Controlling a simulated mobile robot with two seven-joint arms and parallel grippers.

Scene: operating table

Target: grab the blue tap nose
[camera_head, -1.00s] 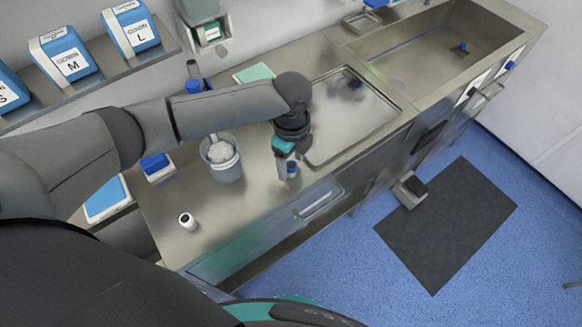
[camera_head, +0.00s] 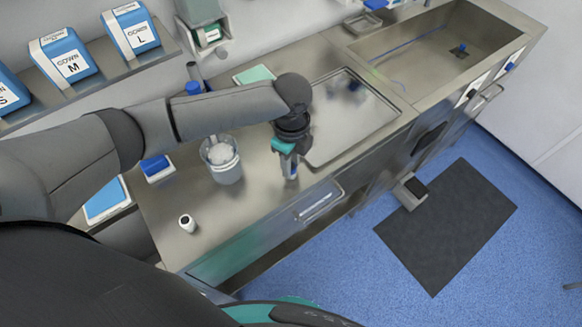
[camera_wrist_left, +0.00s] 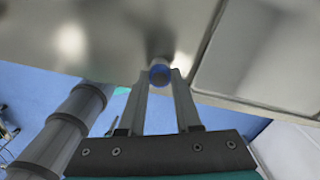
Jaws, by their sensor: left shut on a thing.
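The blue tap nose (camera_wrist_left: 159,73) shows in the left wrist view as a small round blue piece between my fingertips. My left gripper (camera_wrist_left: 159,78) is shut on it, one finger on each side. In the head view my left gripper (camera_head: 290,172) points down over the steel counter, near its front edge and left of the sunken tray. There the fingers mostly hide the tap nose. I cannot tell whether the piece touches the counter. My right gripper is not in view.
A bucket with white contents (camera_head: 223,160) stands left of the gripper on the counter (camera_head: 240,215). A small white cylinder (camera_head: 187,223) stands near the front left. The sunken tray (camera_head: 350,120) is to the right.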

